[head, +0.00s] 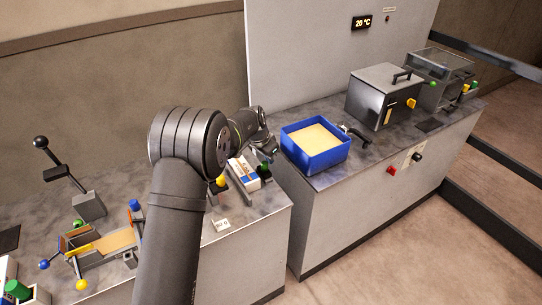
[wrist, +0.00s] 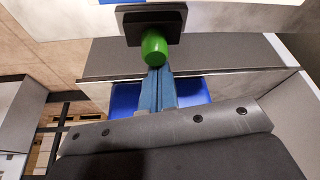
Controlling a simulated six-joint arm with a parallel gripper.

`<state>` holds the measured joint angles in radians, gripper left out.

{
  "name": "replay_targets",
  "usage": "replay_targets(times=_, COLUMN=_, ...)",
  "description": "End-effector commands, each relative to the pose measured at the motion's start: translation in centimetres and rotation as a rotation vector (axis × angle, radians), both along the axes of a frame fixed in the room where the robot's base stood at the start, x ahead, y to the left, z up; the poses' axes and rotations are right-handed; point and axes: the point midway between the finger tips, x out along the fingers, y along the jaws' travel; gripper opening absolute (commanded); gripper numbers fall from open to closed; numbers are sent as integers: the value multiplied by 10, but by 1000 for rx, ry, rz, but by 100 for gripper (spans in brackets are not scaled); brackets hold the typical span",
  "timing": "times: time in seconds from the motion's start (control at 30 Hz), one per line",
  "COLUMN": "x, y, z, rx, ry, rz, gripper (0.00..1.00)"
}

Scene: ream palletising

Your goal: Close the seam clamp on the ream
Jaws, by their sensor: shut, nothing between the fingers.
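The ream (head: 243,173), a white pack with blue and orange print, lies on the grey bench behind my arm. A green knob (head: 264,170) stands at its right end and a yellow knob (head: 221,181) at its left; I take the green one to belong to the seam clamp. In the wrist view the green knob (wrist: 154,48) sits on a dark block (wrist: 150,20). My gripper (wrist: 157,72) is shut and empty, its blue-grey fingertips close to the knob's end; I cannot tell whether they touch. In the head view my gripper (head: 269,151) is partly hidden.
A blue tray (head: 322,163) with pale yellow contents stands on the right bench, beside a grey lidded box (head: 384,93). A fixture with coloured knobs (head: 104,240) and a black-knobbed lever (head: 60,163) stand at left.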

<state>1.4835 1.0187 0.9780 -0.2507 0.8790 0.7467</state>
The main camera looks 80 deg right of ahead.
Motion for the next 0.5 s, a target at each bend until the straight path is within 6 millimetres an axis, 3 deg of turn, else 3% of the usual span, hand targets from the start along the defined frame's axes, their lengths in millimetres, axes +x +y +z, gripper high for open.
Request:
replay_targets(times=0.27, x=1, y=1, z=0, rx=1, ry=-1, rz=0, gripper=0)
replay_targets(times=0.5, x=22, y=21, z=0, rx=4, ry=-1, rz=2, gripper=0)
